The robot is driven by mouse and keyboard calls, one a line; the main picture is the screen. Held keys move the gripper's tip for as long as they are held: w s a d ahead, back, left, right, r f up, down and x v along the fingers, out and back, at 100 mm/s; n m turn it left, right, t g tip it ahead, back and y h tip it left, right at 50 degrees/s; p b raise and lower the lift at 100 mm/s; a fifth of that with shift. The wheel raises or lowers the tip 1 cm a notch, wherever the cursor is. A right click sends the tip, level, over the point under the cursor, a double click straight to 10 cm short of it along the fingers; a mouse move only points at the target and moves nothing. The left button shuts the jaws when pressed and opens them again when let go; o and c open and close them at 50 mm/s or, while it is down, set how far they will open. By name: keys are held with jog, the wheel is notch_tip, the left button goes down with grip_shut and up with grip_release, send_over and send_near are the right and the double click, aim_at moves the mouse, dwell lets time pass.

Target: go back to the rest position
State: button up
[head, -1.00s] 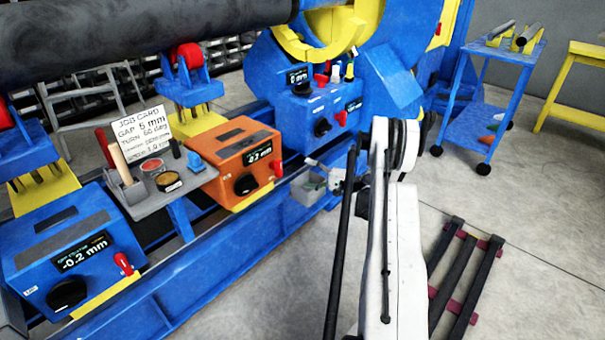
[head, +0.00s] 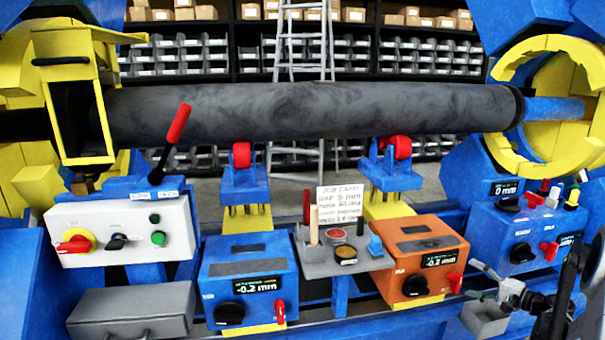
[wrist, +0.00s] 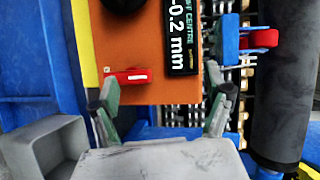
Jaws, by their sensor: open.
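My gripper (head: 478,281) is at the right of the head view, beside the red lever (head: 455,282) of the orange box (head: 425,246). In the wrist view my gripper (wrist: 163,98) is open, with its two fingers spread wide and nothing between them. The orange box (wrist: 150,35) lies beyond the fingertips, and its red lever (wrist: 128,77) shows between them, apart from both as far as I can tell. The display (wrist: 180,40) reads -0.2 mm. Most of my arm is outside the head view or cut off at its right edge.
A grey open bin (head: 485,320) sits just below my gripper; it also shows in the wrist view (wrist: 50,148). A blue box (head: 250,283) and a small tray (head: 318,268) with a job card stand to the left. A long dark pipe (head: 310,112) runs above.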

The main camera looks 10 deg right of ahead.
jog(key=w+a+r+n+g+h, duration=0.1)
jog(key=a+r+n+g, duration=0.1)
jog(key=a+r, duration=0.7)
jog(key=w+a+r+n+g, duration=0.1)
jog(key=w+a+r+g, duration=0.15)
jog(key=a+r, duration=0.7)
jog(key=s+a+r+n+g+h, duration=0.1)
jog(key=s+a+r, duration=0.2)
jog(key=s+a, duration=0.35)
jog(key=s+a+r+n+g+h, duration=0.15)
jog(key=s+a, duration=0.25)
jog(key=a, duration=0.6)
jog(key=s+a+n+h, duration=0.25)
jog(key=s+a, duration=0.35)
jog(key=s, duration=0.7)
jog(key=s+a+n+h, duration=0.2)
jog(key=s+a+n, duration=0.3)
jog(key=s, duration=0.7)
notch_tip(320, 180, up, 18)
jog(key=p, duration=1.8)
jog(key=shift+a+m, duration=0.3)
jog(key=shift+m, duration=0.1)
